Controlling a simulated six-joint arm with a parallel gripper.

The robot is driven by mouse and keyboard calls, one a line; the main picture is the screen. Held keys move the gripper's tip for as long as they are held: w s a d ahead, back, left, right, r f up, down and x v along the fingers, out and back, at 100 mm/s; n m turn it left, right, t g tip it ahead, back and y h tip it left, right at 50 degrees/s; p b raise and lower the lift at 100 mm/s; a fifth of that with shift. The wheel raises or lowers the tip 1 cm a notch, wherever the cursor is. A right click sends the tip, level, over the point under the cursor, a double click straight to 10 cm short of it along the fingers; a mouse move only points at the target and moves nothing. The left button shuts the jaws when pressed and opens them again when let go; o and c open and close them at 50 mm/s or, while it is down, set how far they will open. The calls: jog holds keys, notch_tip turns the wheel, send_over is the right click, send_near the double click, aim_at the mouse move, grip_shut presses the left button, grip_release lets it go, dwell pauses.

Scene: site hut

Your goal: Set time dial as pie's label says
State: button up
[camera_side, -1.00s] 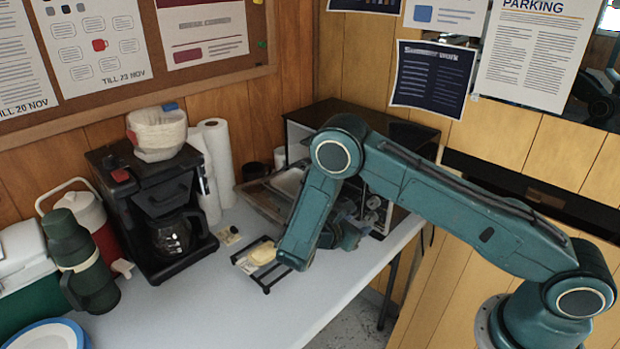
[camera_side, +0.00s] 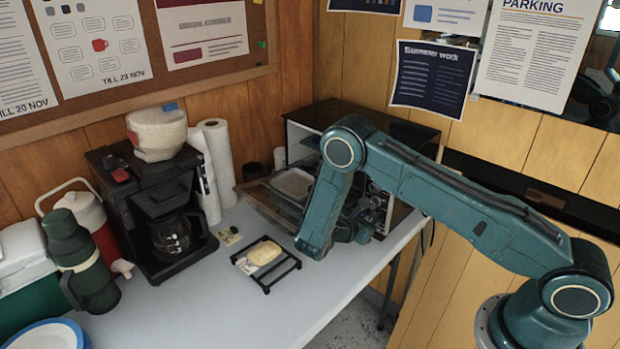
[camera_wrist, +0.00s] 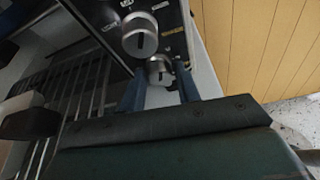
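A pale yellow item (camera_side: 264,253), seemingly the pie, lies on a black wire rack on the table in the side view. A small pale label (camera_side: 246,266) is at its front left; its writing is too small to read. The oven (camera_side: 303,133) stands at the back with its door down. In the wrist view, a larger upper dial (camera_wrist: 140,35) and a lower dial (camera_wrist: 158,70) sit on the oven's dark panel. My gripper (camera_wrist: 160,80) is open, its blue fingers on either side of the lower dial with small gaps. Which dial is time is not legible.
The oven door (camera_side: 262,205) hangs open left of my gripper, with a light tray (camera_side: 292,183) above it. A coffee maker (camera_side: 150,205), paper towels (camera_side: 218,160) and a green flask (camera_side: 82,262) stand left. The table front (camera_side: 215,310) is clear.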

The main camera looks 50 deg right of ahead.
jog(key=c, duration=0.6)
jog(key=shift+o, duration=0.2)
jog(key=shift+s+m+t, duration=0.15)
jog(key=shift+m+t, duration=0.95)
jog(key=shift+m, duration=0.5)
jog(key=o, duration=1)
jog(key=shift+a, duration=0.1)
